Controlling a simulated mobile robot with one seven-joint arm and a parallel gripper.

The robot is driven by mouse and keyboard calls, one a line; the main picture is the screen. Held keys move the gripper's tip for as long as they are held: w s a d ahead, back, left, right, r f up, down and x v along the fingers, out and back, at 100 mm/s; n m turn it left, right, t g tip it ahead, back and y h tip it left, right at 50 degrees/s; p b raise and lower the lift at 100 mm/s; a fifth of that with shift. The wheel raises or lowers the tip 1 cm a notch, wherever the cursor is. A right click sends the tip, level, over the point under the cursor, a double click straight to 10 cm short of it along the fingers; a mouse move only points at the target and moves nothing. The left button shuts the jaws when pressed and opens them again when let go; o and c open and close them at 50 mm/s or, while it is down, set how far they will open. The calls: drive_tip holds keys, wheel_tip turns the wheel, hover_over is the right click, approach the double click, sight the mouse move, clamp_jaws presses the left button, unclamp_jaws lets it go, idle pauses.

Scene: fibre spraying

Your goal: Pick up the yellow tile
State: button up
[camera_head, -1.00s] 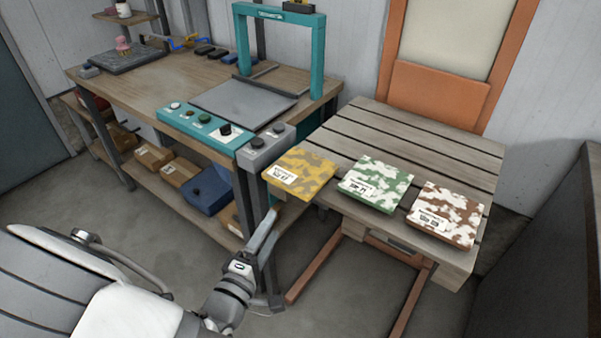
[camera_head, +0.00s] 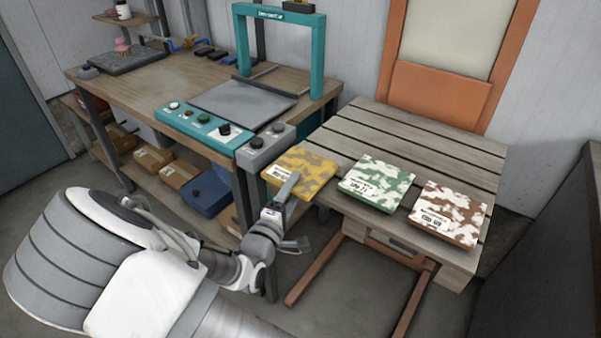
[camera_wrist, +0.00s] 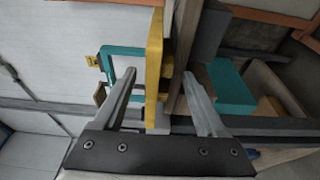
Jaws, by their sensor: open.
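The yellow tile (camera_head: 312,171) is a flat square with brown-grey patches and a white label. It lies at the left front corner of the slatted table (camera_head: 420,147), its left part sticking out past the edge. My gripper (camera_head: 298,212) is at the tile's front edge, open, with one finger above the tile in the head view. In the wrist view the tile (camera_wrist: 154,60) shows edge-on as a yellow strip between the two spread fingers of my gripper (camera_wrist: 159,75). It lies closer to the left finger, and I cannot tell whether either finger touches it.
A green tile (camera_head: 375,183) and a brown tile (camera_head: 447,214) lie to the right on the same table. A workbench (camera_head: 140,85) with a teal frame (camera_head: 318,60) and a grey control box (camera_head: 266,147) stands close on the left.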

clamp_jaws()
idle(0.3)
drive_tip(key=shift+r, duration=0.15)
idle(1.0)
